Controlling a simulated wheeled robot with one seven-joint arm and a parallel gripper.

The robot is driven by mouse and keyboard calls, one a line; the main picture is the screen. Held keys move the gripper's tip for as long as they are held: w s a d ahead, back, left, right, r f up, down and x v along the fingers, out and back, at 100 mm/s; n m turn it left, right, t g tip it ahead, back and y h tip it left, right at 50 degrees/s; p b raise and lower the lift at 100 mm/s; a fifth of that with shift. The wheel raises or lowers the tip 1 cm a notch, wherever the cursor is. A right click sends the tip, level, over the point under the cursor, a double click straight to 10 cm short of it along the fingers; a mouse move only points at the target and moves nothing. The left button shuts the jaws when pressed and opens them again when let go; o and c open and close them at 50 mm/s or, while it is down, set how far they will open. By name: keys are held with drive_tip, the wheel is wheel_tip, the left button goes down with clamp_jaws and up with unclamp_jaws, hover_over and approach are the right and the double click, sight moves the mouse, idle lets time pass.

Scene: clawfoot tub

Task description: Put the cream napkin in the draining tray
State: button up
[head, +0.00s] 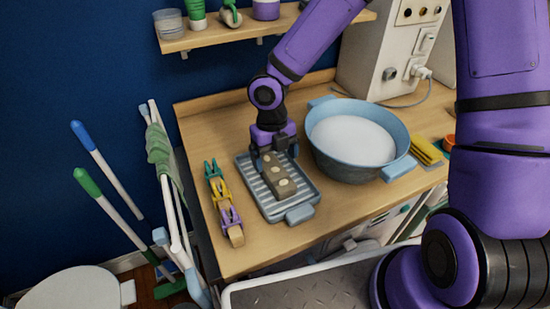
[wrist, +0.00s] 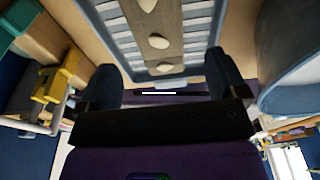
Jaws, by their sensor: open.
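The draining tray (head: 300,214) is blue-grey and ribbed, and lies on the wooden counter left of the tub. A long beige-brown piece with pale oval spots (head: 279,180), the only thing here that could be the cream napkin, lies lengthwise on the tray's ribs. It also shows in the wrist view (wrist: 153,25), between the ribs on both sides. My gripper (head: 277,158) is over the tray's far end, pointing down, its fingers apart. In the wrist view the fingers (wrist: 162,75) stand apart with nothing between them. Whether they touch the piece or tray is unclear.
A blue tub (head: 322,158) with whitish contents stands close right of the tray. A rack with green, yellow and purple clips (head: 219,196) lies close left. A yellow cloth (head: 427,150) is at the right. Counter in front of the tray is bare.

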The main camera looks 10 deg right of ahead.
drive_tip(key=shift+r, duration=1.6)
wheel_tip(320, 180, up, 11)
drive_tip(key=w, duration=0.1)
drive_tip(key=shift+w+a, duration=0.2)
drive_tip(key=shift+w, duration=0.1)
drive_tip(key=shift+f, duration=0.15)
drive_tip(key=s+d+r+n+t, duration=0.3)
drive_tip(key=s+d+r+n, duration=0.5)
drive_tip(key=n, duration=0.8)
drive_tip(key=s+d+r+n+t, duration=0.4)
drive_tip(key=s+d+r+n, duration=0.4)
drive_tip(key=n, duration=0.9)
drive_tip(key=s+d, duration=0.2)
drive_tip(key=d, duration=0.1)
drive_tip(key=shift+s+d+r, duration=0.2)
drive_tip(key=shift+r, duration=0.1)
